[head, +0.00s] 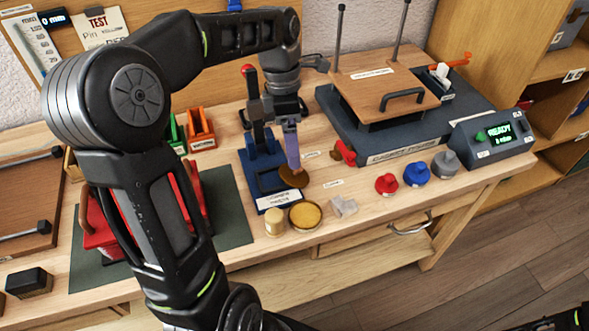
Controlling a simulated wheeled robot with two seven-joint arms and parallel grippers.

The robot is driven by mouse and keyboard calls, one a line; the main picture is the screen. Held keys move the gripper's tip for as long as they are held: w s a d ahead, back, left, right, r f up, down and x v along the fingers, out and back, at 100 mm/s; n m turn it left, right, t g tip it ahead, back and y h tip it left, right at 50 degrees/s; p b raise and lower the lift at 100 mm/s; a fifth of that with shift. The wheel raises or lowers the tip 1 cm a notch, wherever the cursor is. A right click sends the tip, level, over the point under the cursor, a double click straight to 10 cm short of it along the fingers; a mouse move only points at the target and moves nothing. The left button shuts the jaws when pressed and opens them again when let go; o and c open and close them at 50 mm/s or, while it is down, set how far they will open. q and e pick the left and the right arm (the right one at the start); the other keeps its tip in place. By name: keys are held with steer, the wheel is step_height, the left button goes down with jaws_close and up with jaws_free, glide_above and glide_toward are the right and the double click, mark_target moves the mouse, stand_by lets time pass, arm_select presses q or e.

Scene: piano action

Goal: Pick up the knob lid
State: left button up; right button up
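A round brown disc-shaped piece (293,178), which looks like the knob lid, is at the front right of a blue fixture (262,177). My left gripper (292,163) points down from above, with its fingertips at the top of this piece. A knob on it cannot be made out; the fingers cover its upper part. I see the fingers nearly edge-on, so whether they are open or shut on it is unclear. I cannot tell whether the piece rests or hangs. My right gripper is not in view.
A beige jar (274,222) and a round yellow-filled dish (305,215) stand just in front. Red (386,184), blue (417,173) and grey (446,164) knobbed pieces are to the right. A lever with a red ball (248,70) rises beside my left gripper.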

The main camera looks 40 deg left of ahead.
arm_select(q)
steer(key=shift+d+f, duration=0.2)
steer(key=shift+f, duration=1.15)
steer(key=shift+s+d+f, duration=0.1)
steer(key=shift+d+f, duration=0.15)
steer(key=shift+f, duration=1.05)
steer(key=shift+s+d+f, duration=0.1)
steer(key=shift+d+f, duration=0.1)
steer(key=shift+f, duration=1.05)
steer(key=c, duration=1.4)
step_height(320, 180, up, 10)
steer(key=shift+r, duration=0.1)
